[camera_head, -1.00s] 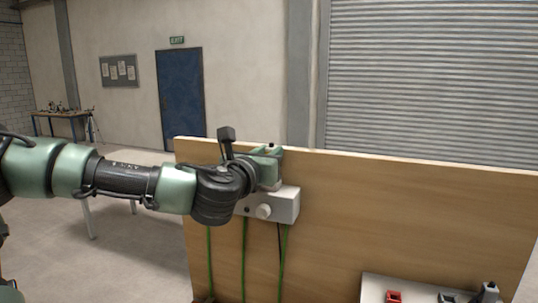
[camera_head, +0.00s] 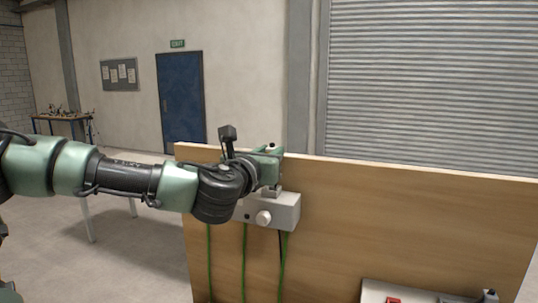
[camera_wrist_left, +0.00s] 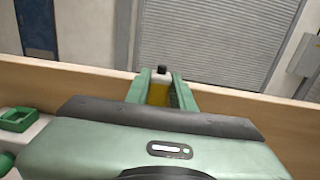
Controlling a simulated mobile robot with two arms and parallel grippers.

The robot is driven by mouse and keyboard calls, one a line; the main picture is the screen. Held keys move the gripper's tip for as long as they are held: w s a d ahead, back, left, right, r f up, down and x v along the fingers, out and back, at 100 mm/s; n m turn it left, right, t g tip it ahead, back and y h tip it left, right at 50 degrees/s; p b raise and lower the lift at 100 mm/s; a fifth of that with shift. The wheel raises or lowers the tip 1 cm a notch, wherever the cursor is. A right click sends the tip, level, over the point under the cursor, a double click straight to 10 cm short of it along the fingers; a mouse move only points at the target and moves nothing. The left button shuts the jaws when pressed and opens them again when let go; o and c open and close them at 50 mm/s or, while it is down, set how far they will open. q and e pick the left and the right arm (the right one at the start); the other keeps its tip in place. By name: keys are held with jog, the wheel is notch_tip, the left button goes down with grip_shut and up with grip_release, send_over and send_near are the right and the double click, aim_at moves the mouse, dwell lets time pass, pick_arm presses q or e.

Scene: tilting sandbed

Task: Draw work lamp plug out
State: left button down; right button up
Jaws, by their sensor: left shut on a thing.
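My left gripper (camera_head: 271,174) is above a white socket box (camera_head: 284,210) on the upper part of an upright wooden board. In the left wrist view its green fingers (camera_wrist_left: 160,93) are closed on both sides of a yellow piece, which I take to be the work lamp plug (camera_wrist_left: 158,94). In the head view a small grey piece shows under the fingers at the box top. Whether the plug is still seated in the box cannot be told. My right gripper is not in view.
The box has a round white knob (camera_head: 263,218) on its front. Green cables (camera_head: 283,268) hang below it along the wooden board (camera_head: 390,215). A white panel (camera_head: 375,291) with a red part stands at lower right. A green tray (camera_wrist_left: 18,119) shows at left in the wrist view.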

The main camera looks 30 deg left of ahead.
pick_arm(q)
jog(key=shift+b+x, duration=0.3)
jog(key=shift+x, duration=0.85)
jog(key=shift+w+a, duration=0.1)
jog(key=shift+w+a+r+b, duration=0.1)
jog(key=shift+r+b, duration=0.05)
jog(key=shift+r, duration=0.2)
jog(key=shift+w+a+r+b, duration=0.15)
jog(key=shift+r, duration=0.2)
jog(key=w, duration=0.1)
jog(key=w+f, duration=0.1)
jog(key=w, duration=0.1)
jog(key=shift+w+a, duration=0.15)
jog(key=shift+w, duration=0.05)
